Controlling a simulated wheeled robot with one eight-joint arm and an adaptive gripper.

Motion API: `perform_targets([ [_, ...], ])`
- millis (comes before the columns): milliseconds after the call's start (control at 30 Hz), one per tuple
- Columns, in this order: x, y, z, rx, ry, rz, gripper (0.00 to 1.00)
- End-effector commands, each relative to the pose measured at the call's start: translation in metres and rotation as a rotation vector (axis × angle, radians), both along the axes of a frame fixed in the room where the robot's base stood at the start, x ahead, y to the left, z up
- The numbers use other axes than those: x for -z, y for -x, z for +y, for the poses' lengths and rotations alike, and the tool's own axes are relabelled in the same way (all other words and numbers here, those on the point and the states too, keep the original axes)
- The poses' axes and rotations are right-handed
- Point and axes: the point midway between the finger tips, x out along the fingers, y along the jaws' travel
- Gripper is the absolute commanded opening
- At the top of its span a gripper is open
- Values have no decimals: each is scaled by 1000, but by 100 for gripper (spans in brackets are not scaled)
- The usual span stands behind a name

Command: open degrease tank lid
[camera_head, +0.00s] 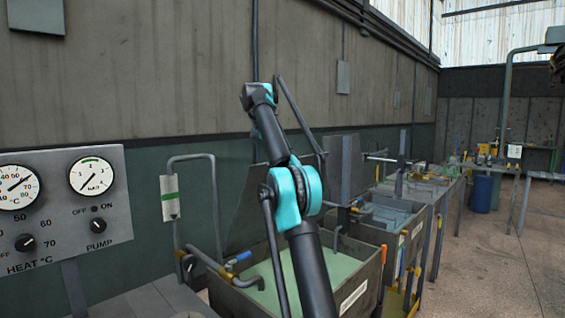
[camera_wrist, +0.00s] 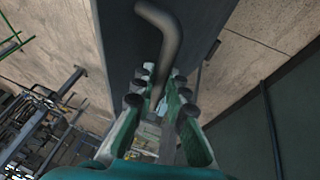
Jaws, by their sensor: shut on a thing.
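My gripper (camera_wrist: 160,98) shows in the wrist view with its green fingers on both sides of a bent grey rod handle (camera_wrist: 168,40). It is shut on this handle, which stands against a dark flat panel, apparently the lid (camera_wrist: 118,50). In the head view my arm hides the gripper and the handle. The near tank (camera_head: 358,284) is uncovered there and holds pale green liquid. A dark lid panel (camera_head: 243,207) stands raised and tilted at its back, partly behind my arm. I cannot read the tank label.
A control panel (camera_head: 62,205) with gauges stands at left. A bent pipe (camera_head: 214,190) rises beside the near tank. More tanks (camera_head: 385,214) run along the wall, with another raised panel (camera_head: 343,160) behind. The floor (camera_head: 495,265) at right is clear.

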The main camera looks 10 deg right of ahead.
Motion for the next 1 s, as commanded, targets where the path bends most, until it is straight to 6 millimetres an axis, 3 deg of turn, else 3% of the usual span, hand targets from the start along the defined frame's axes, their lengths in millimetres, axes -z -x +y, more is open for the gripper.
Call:
perform_targets([
  [533,2,-4,4,-3,-7,0,0],
  [567,2,-4,4,-3,-7,0,14],
  [733,1,-3,3,-1,-4,0,34],
  [1000,0,-2,2,0,-2,0,34],
])
